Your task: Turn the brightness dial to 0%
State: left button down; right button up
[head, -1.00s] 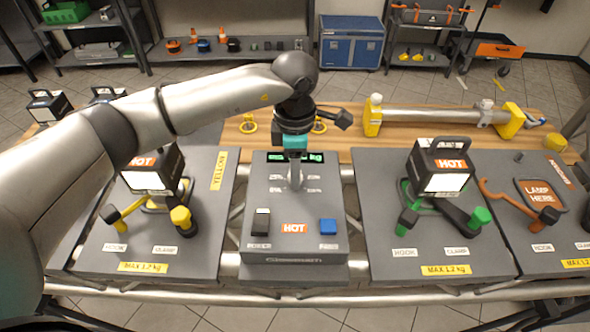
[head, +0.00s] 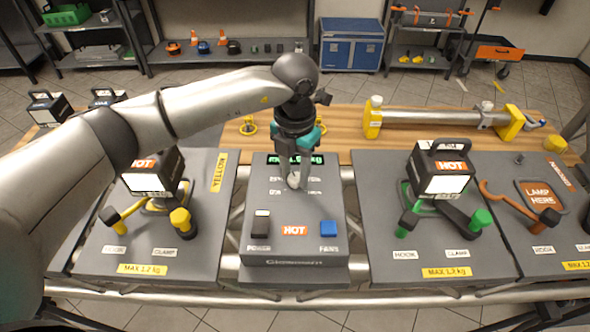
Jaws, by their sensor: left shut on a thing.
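The grey control box (head: 262,224) stands in the middle of the bench, with a lit green display (head: 272,160) at its back edge. The brightness dial (head: 293,180) is on the top face, below the display, and is mostly covered by my gripper. My left gripper (head: 294,183) points down from above and is shut on the dial, with a finger on each side. The display digits are partly hidden by the gripper. My right gripper is not in view.
A black switch (head: 260,223), an orange HOT label (head: 294,231) and a blue fans button (head: 328,228) sit in front of the dial. Lamps on clamp stands flank the box: a left lamp (head: 152,175) and a right lamp (head: 441,172). A silver tube (head: 430,117) lies behind.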

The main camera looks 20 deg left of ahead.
pick_arm(q)
jog(key=n+p, duration=0.1)
jog(key=n, duration=0.4)
jog(key=shift+r+n, duration=0.1)
jog(key=shift+n, duration=0.2)
jog(key=n+p, duration=0.1)
jog(key=n, duration=0.3)
jog(key=shift+n, duration=0.3)
jog(key=n+p, duration=0.2)
jog(key=n, duration=0.2)
jog(key=n+p, duration=0.3)
jog(key=n, duration=0.3)
jog(key=shift+w, duration=0.1)
jog(key=shift+c, duration=2.4)
grip_release()
